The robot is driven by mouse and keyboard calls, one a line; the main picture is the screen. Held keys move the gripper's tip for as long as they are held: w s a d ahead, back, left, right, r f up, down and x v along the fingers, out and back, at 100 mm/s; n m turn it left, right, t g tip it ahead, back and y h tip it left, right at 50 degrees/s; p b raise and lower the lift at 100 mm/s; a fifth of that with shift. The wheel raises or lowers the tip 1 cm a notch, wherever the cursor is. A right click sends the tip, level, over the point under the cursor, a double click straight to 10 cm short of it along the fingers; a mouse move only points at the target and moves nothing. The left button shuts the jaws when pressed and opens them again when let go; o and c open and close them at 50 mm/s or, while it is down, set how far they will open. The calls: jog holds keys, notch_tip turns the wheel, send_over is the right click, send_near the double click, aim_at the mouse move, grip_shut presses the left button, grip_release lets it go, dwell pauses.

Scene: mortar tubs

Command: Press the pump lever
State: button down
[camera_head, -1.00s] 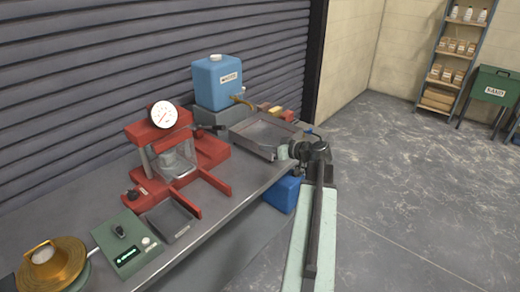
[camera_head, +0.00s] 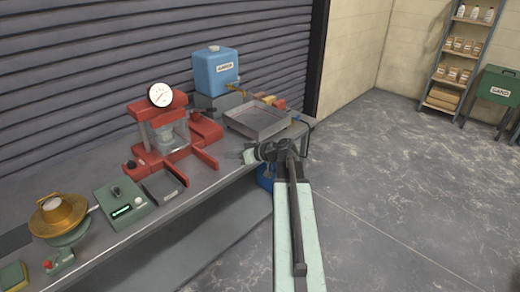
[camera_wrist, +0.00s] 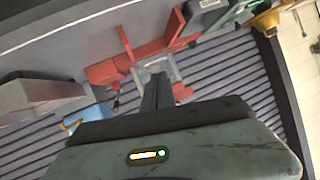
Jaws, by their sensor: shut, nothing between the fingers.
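The red press (camera_head: 170,150) with a round white gauge (camera_head: 160,95) and a clear-walled chamber (camera_head: 168,137) stands on the bench. It also shows in the wrist view (camera_wrist: 172,45), turned over. Two red arms reach from its base toward the bench front. I cannot make out the pump lever for certain; a dark piece shows beside the press's back right. My gripper (camera_head: 238,156) is shut and empty, at the bench's front edge right of the press, pointing left. In the wrist view its fingers (camera_wrist: 157,90) point toward the press with nothing between them.
A grey tray (camera_head: 258,122) and a blue container (camera_head: 216,72) stand behind and right.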

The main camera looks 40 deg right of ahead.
jog(key=a+f+n+g+y, duration=0.15)
jog(key=a+f+g, duration=0.25)
jog(key=a, duration=1.1)
jog(key=a+f+n+g, duration=0.3)
jog(key=a+f, duration=0.1)
jog(key=a, duration=1.2)
jog(key=s+a+f+m+g+h, duration=0.25)
jog(key=s+a+f+g, duration=0.2)
jog(key=s, duration=0.25)
jog(key=s+d+f+m+h, duration=0.2)
jog(key=s+d+m+h, duration=0.2)
jog(key=shift+s+g, duration=0.15)
jog(key=shift+g, duration=0.3)
jog(key=shift+d, duration=0.1)
